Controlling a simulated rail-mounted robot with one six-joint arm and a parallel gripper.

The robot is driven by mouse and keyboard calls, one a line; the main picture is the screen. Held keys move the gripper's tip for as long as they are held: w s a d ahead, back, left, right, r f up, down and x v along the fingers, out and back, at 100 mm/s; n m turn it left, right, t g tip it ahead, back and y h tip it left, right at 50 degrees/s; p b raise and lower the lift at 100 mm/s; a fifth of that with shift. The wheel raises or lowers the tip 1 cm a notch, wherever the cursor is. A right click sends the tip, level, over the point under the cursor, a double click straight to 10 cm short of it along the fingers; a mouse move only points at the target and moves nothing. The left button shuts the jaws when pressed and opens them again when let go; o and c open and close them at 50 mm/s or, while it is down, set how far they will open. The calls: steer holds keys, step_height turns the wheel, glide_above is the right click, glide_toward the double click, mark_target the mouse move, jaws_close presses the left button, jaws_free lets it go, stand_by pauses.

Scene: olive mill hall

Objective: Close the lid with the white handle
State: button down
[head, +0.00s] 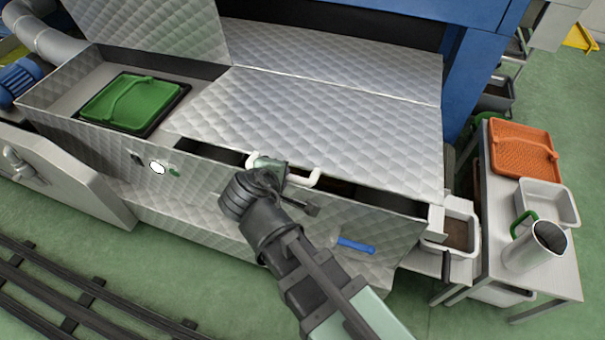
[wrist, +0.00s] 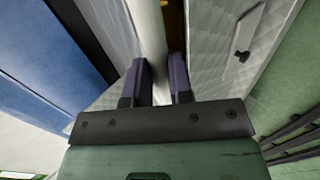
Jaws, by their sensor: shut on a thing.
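The lid (head: 320,120) is a broad quilted metal panel, hinged toward the back, with a white bar handle (head: 306,180) at its front edge. A dark gap shows between the lid's front edge and the front wall (head: 200,192) of the machine, so the lid stands partly open. My gripper (head: 268,165) is shut on the white handle. In the wrist view the pale handle bar (wrist: 151,40) passes between my two dark fingers (wrist: 163,85). My wrist and gripper hide part of the handle and front edge in the head view.
A second quilted lid (head: 150,30) stands raised at the left, beside a green tray (head: 105,113). A blue handle (head: 357,245) is on the front wall. At the right a table holds an orange tray (head: 522,150), a white tub (head: 548,203) and a metal jug (head: 535,248).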

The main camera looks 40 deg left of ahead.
step_height(320, 180, down, 9)
steer(key=s+b, duration=0.1)
steer(key=b, duration=0.6)
steer(key=shift+d, duration=0.4)
steer(key=c, duration=1)
jaws_free()
steer(key=shift+a+f, duration=0.1)
steer(key=shift+f, duration=0.05)
steer(key=shift+r, duration=0.25)
steer(key=p+v, duration=0.7)
steer(key=v, duration=0.3)
steer(key=shift+s+r, duration=0.15)
steer(key=shift+s, duration=0.1)
